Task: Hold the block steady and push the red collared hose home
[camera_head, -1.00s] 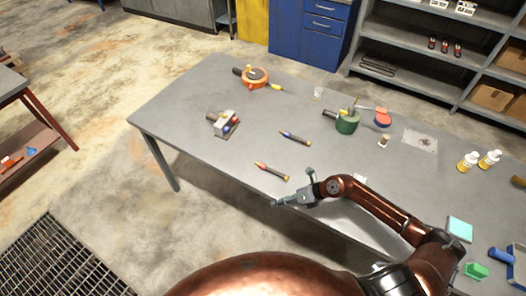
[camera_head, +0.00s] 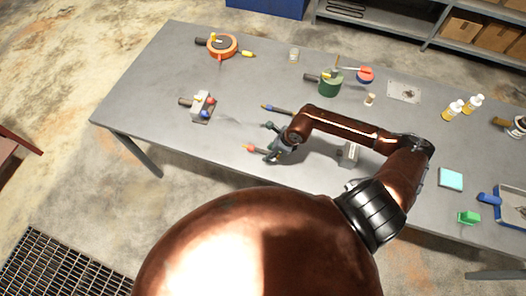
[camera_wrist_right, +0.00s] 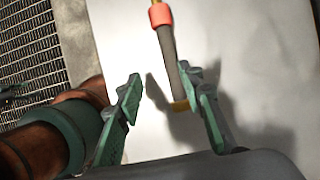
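The grey block (camera_head: 200,106) stands at the table's left part, with a dark hose at its left side and red and blue marks on it. The red collared hose (camera_head: 249,148) lies on the table to the right of and nearer than the block; my gripper covers part of it. My right gripper (camera_head: 270,141) is over this hose. In the right wrist view the gripper (camera_wrist_right: 161,80) is open, with the hose's dark body (camera_wrist_right: 172,62) between the fingers, nearer the right finger; its red collar (camera_wrist_right: 160,15) is beyond the fingertips. My left gripper is out of view.
A blue collared hose (camera_head: 274,108) lies just behind my right gripper. An orange reel (camera_head: 222,46), a green canister (camera_head: 330,84) and a glass jar (camera_head: 294,55) stand farther back. Bottles (camera_head: 453,110) and a tray (camera_head: 512,207) are at the right. Table between block and gripper is clear.

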